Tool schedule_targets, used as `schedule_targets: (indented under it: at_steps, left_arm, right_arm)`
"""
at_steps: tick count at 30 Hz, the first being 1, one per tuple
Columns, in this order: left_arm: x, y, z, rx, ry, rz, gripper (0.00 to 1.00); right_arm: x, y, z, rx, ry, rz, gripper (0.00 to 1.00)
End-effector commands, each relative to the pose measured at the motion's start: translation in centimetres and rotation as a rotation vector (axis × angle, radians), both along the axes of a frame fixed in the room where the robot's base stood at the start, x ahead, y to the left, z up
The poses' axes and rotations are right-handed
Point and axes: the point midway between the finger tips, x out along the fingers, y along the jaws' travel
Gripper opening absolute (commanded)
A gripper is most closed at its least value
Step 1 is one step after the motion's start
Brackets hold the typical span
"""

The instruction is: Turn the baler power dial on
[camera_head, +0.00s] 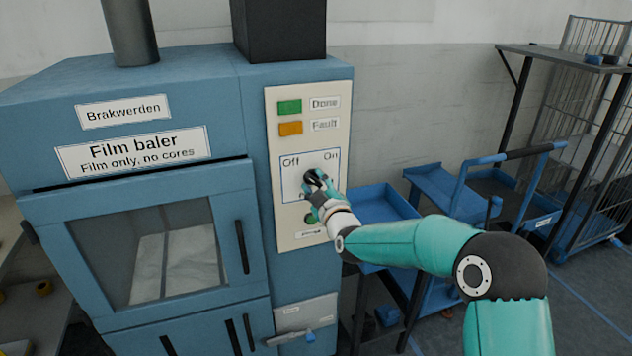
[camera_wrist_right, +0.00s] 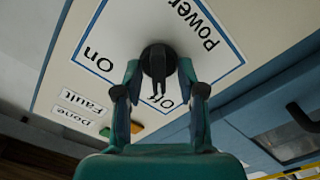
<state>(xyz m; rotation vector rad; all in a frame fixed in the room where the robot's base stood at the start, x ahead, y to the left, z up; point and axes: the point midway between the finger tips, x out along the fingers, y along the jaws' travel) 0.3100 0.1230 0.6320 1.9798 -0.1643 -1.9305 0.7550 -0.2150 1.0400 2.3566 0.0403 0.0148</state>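The black power dial (camera_wrist_right: 157,62) sits on the cream control panel (camera_head: 310,88) of the blue film baler, between the labels Off and On. In the right wrist view its grip bar points down the picture, nearer the partly covered Off label than the On label (camera_wrist_right: 92,55); its exact setting is hard to read. My right gripper (camera_wrist_right: 160,76) is at the dial, its spread fingers on either side of it, seemingly with narrow gaps. The gripper (camera_head: 314,182) hides part of the dial in the head view. My left gripper is out of view.
A green lamp (camera_head: 289,106) and an orange lamp (camera_head: 290,128) sit above the dial. A green button (camera_head: 309,219) is below it, close to my right wrist. Blue carts (camera_head: 384,203) stand right of the baler, behind my right arm.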

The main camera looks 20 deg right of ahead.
Motion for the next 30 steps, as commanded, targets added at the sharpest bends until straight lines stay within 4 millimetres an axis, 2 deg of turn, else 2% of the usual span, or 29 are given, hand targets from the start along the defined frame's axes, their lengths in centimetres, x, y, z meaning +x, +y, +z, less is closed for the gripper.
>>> schedule_targets:
  at_steps: [8,15,23,30]
  left_arm:
    - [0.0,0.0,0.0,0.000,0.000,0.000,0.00]
    - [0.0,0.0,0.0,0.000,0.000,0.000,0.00]
    - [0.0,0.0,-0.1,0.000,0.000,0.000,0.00]
    - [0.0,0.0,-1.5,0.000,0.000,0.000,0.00]
  right_arm:
    - [0.1,0.0,0.0,0.000,-0.001,0.001,0.38]
    - [0.1,0.1,0.0,0.000,0.000,0.001,0.00]
    - [0.1,0.0,-0.1,0.005,0.000,0.001,0.00]
    - [0.1,0.2,-0.4,0.061,0.002,0.003,0.00]
